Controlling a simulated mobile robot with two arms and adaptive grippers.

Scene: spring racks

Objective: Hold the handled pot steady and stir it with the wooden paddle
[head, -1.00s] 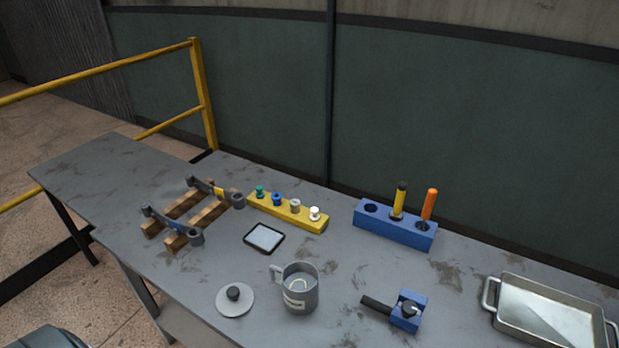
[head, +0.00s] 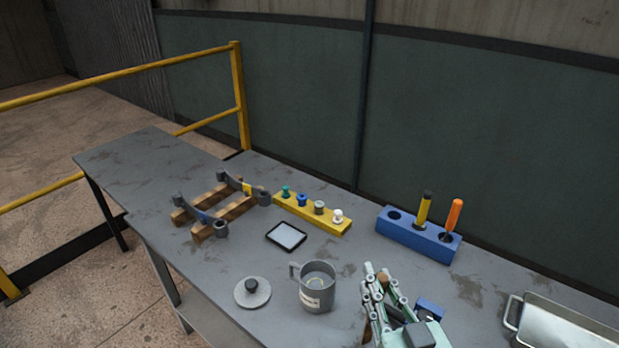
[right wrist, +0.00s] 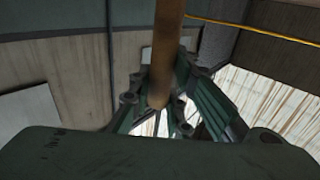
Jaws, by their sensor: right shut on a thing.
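The grey handled pot (head: 318,289) stands upright on the table, its handle on the left and a pale label on its front. Its lid (head: 252,292), a grey disc with a dark knob, lies on the table to its left. My right gripper (head: 376,283) is just right of the pot and apart from it. It is shut on the wooden paddle (head: 367,330), whose brown shaft (right wrist: 165,50) also rises between the fingers in the right wrist view. The paddle's far end is not clear. My left gripper is not in view.
A blue block (head: 428,308) is partly hidden behind my right gripper. Behind are a tablet (head: 286,236), a yellow rack with several knobs (head: 313,215), a blue holder (head: 417,239) with two handled tools and wooden rails (head: 218,214). A metal tray (head: 560,328) is at right.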

